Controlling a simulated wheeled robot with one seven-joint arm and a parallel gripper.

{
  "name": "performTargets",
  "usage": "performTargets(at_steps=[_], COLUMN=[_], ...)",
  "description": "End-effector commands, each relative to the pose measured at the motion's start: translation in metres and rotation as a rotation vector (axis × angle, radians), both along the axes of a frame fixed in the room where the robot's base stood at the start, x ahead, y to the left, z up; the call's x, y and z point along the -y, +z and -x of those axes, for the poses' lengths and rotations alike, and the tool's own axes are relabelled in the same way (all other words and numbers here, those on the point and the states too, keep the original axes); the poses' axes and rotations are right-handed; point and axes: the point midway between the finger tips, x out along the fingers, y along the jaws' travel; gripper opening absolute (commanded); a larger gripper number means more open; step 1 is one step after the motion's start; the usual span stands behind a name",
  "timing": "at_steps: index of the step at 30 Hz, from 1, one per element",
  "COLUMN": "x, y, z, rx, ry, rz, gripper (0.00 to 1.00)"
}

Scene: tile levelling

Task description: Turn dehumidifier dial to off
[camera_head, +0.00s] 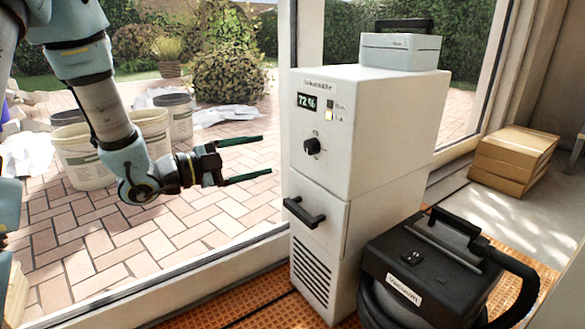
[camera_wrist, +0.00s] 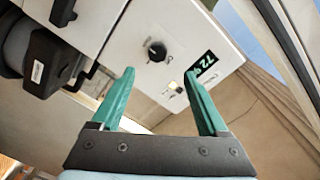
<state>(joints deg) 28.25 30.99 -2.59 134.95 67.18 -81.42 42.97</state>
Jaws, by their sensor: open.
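The dehumidifier (camera_head: 375,130) is a tall white cabinet with a display reading 72 %. Its black dial (camera_head: 312,146) sits on the front face below the display. The dial also shows in the wrist view (camera_wrist: 157,52), beyond and between my fingers, with a white mark on it. The lettering around the dial is too small to read. My gripper (camera_head: 267,155) has two green fingers spread apart and empty. It is to the left of the dehumidifier's front, at about dial height, apart from the dial.
A black handle (camera_head: 303,212) juts from the front below the dial. A black vacuum (camera_head: 430,270) stands at the lower right. A grey box (camera_head: 400,50) sits on top of the dehumidifier. Cardboard boxes (camera_head: 514,160) lie at the right. White buckets (camera_head: 88,155) stand beyond the glass.

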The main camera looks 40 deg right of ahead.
Motion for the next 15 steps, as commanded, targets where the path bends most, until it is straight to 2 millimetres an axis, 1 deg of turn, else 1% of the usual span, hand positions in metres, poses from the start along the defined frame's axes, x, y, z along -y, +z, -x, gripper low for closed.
performTargets(at_steps=[1, 5, 8, 11, 15], x=[0.001, 0.006, 0.016, 0.032, 0.058], y=[-0.007, -0.006, -0.005, -0.006, -0.006], z=[0.005, 0.011, 0.013, 0.016, 0.02], rx=[0.005, 0.01, 0.012, 0.01, 0.01], ry=[-0.021, -0.044, -0.046, -0.046, -0.045], rz=[0.015, 0.034, 0.036, 0.035, 0.034], gripper=[0.77, 0.77, 0.77, 0.77, 0.77])
